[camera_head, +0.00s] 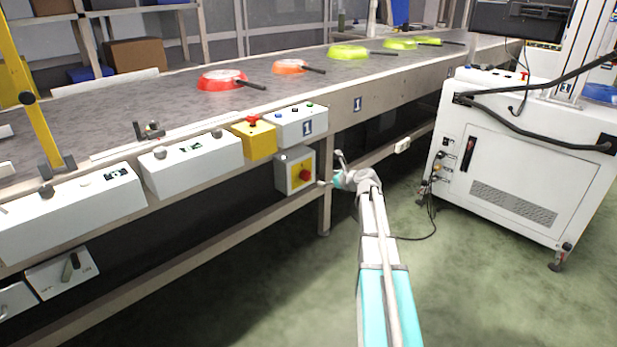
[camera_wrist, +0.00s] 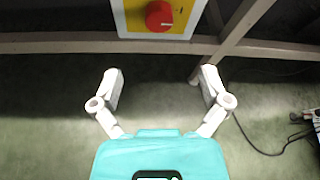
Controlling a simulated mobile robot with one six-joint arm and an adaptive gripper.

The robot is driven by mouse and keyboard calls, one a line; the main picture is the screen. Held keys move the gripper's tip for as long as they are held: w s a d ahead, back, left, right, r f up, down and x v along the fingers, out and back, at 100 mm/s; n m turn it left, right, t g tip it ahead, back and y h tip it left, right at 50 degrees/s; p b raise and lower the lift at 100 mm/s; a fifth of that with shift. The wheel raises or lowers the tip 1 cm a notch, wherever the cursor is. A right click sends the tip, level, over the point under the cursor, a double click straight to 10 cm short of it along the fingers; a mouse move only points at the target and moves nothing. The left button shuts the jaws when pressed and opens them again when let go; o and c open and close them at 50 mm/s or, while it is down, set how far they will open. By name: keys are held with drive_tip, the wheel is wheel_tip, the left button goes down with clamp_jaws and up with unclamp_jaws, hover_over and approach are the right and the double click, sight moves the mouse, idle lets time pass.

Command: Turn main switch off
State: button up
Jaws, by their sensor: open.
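A red rotary knob (camera_head: 305,174) sits on a yellow plate on a grey box (camera_head: 282,176) under the conveyor's front edge; it looks like the main switch. In the wrist view the red knob (camera_wrist: 159,15) is at the top centre, on its yellow plate (camera_wrist: 132,12). A thin light mark shows on the knob, but I cannot tell its setting. My gripper (camera_head: 331,169) is just right of the box, in front of it. In the wrist view my gripper (camera_wrist: 160,75) has its fingers wide apart and empty, with the knob beyond the fingertips.
A yellow box with a red button (camera_head: 254,137) and a white button box (camera_head: 296,124) are above. A lever switch marked ON and OFF (camera_head: 70,267) is at lower left. Pans, including a red one (camera_head: 222,80), lie on the conveyor belt (camera_head: 130,100). A white cabinet (camera_head: 510,160) stands right.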

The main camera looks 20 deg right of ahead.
sight(308, 176)
drive_tip(key=b+x, duration=0.5)
drive_tip(key=x, duration=0.8)
drive_tip(key=shift+w+f, duration=0.15)
drive_tip(key=shift+w, duration=0.1)
